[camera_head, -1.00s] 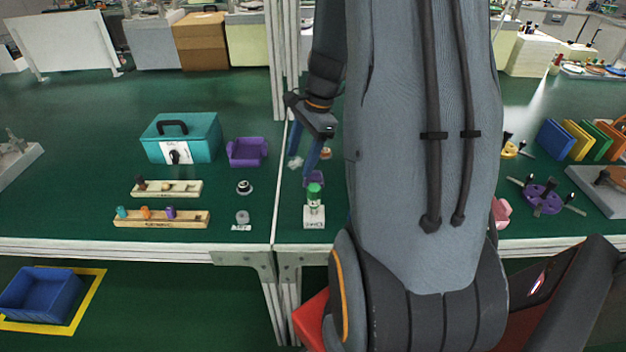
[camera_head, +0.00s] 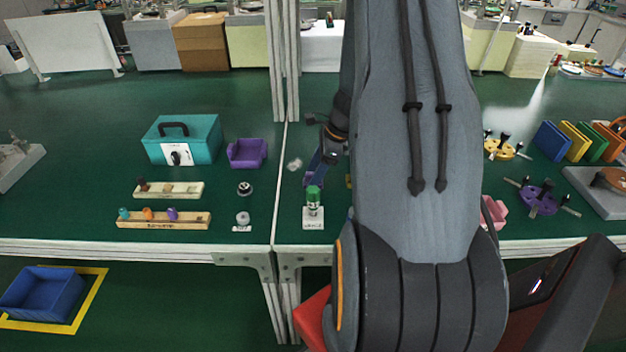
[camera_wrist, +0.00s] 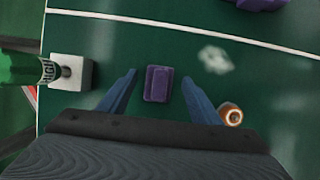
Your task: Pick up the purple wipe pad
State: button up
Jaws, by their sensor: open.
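The purple wipe pad (camera_wrist: 158,84) is a small dark purple block lying on the green bench top. In the wrist view it sits between the two blue fingers of my gripper (camera_wrist: 160,88), with green surface showing on both sides of it. My gripper is open and empty, pointing down at the pad; the exact height above it is hard to tell. In the head view my gripper (camera_head: 318,168) is behind the green bottle, and the pad is mostly hidden there.
A green bottle (camera_head: 314,196) on a white base stands close by. An orange-and-white round item (camera_wrist: 230,114) lies just outside one finger. A whitish clump (camera_head: 295,164) lies near. A purple bin (camera_head: 247,153) and teal box (camera_head: 181,139) stand to the left.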

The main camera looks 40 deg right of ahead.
aim_at(313, 173)
jog(key=shift+w+a+f, duration=0.1)
jog(key=shift+f, duration=0.2)
jog(key=shift+c, duration=0.2)
jog(key=c, duration=1.1)
jog(key=shift+r, duration=0.15)
notch_tip(313, 173, up, 10)
jog(key=shift+f+b, duration=0.15)
jog(key=shift+b, duration=0.5)
